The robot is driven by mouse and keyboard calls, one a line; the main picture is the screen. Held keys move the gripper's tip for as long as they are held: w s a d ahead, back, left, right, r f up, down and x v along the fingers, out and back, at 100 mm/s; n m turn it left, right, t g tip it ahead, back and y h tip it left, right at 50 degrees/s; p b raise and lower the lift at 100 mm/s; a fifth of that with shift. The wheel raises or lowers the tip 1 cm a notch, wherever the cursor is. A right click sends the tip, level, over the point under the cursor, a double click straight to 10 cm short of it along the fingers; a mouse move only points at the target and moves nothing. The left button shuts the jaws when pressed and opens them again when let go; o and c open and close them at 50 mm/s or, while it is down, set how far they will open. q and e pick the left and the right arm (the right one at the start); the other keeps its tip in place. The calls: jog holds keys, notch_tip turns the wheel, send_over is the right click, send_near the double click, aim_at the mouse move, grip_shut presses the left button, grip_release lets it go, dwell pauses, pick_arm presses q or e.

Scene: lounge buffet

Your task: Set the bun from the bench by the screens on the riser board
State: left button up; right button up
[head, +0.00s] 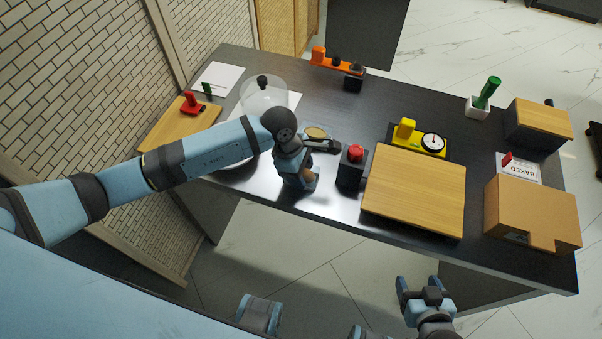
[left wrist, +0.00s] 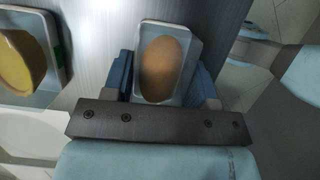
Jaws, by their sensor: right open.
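The bun (left wrist: 162,68) is a brown oval in a small pale dish (left wrist: 190,30) in the left wrist view. In the head view, a brown part of the bun (head: 308,174) shows beside my left gripper (head: 301,183), which is low at the table's near edge. Its fingers stand on both sides of the dish; whether they press on it I cannot tell. A thick wooden board (head: 415,190) lies to the right on the dark table. My right gripper (head: 420,287) is open and empty, in front of the table.
A black box with a red button (head: 355,154) stands between my left gripper and the board. A yellow scale with a dial (head: 420,138) is behind the board. A cardboard box (head: 532,213) is at the right. A glass dome (head: 264,95) and another wooden board (head: 180,124) are at the left.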

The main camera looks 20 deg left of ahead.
pick_arm(q)
jog(key=shift+r+p, duration=1.85)
jog(key=shift+r, duration=1.65)
